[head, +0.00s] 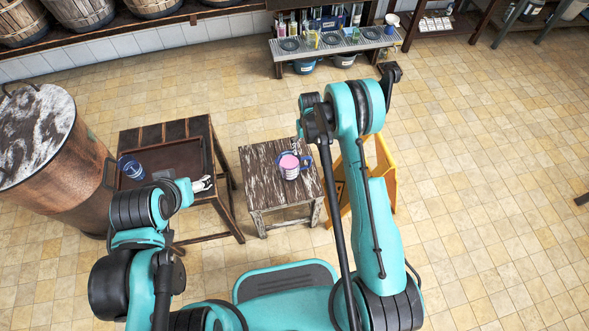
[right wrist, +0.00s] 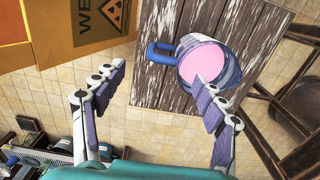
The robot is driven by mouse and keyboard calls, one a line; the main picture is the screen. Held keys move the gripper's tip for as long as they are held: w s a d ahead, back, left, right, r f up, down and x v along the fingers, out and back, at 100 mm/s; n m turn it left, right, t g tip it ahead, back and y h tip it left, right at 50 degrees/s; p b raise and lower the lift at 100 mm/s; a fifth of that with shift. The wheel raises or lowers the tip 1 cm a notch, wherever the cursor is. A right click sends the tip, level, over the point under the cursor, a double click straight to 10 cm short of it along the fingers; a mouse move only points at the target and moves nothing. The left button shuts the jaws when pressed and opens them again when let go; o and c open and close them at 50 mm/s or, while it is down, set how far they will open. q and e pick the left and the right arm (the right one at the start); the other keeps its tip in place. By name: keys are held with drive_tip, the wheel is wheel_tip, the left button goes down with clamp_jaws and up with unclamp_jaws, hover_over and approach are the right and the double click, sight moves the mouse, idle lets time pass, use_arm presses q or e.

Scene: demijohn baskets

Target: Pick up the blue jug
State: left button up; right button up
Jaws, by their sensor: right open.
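A blue jug (head: 289,171) with pink contents or a pink inside stands on a small weathered wooden stool (head: 258,172). It also shows in the right wrist view (right wrist: 230,74), with its blue handle pointing left. My right gripper (right wrist: 160,78) is open and empty. Its right finger overlaps the jug's lower edge in that view; I cannot tell whether they touch. In the head view the right gripper (head: 298,138) is mostly hidden by its arm, just above the jug. My left gripper (head: 203,184) is small at the side table's right edge; its jaw state is unclear.
A dark side table with a brown tray (head: 176,155) holds another blue vessel (head: 131,168). A large copper drum (head: 60,165) stands at left. A yellow sign (head: 383,165) stands right of the stool, close to my right arm. Open tiled floor lies at right.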

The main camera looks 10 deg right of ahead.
sight(306, 158)
drive_tip(key=f+b, duration=0.1)
drive_tip(key=f, duration=0.1)
drive_tip(key=f+b, duration=0.1)
drive_tip(key=f, duration=0.2)
drive_tip(key=f+b, duration=0.1)
drive_tip(key=f, duration=0.1)
drive_tip(key=shift+a+f+b, duration=0.25)
drive_tip(key=shift+f+b, duration=0.15)
drive_tip(key=shift+s+r, duration=0.1)
drive_tip(key=shift+r, duration=0.05)
clamp_jaws()
drive_tip(key=shift+r, duration=0.15)
drive_tip(key=shift+r+p, duration=1.2)
drive_tip(key=shift+r, duration=0.7)
drive_tip(key=s+d+r+p, duration=0.3)
drive_tip(key=s+d+r, duration=0.3)
drive_tip(key=s, duration=0.3)
drive_tip(key=shift+s+r+p, duration=0.35)
drive_tip(key=shift+r+p, duration=0.05)
drive_tip(key=shift+d, duration=0.1)
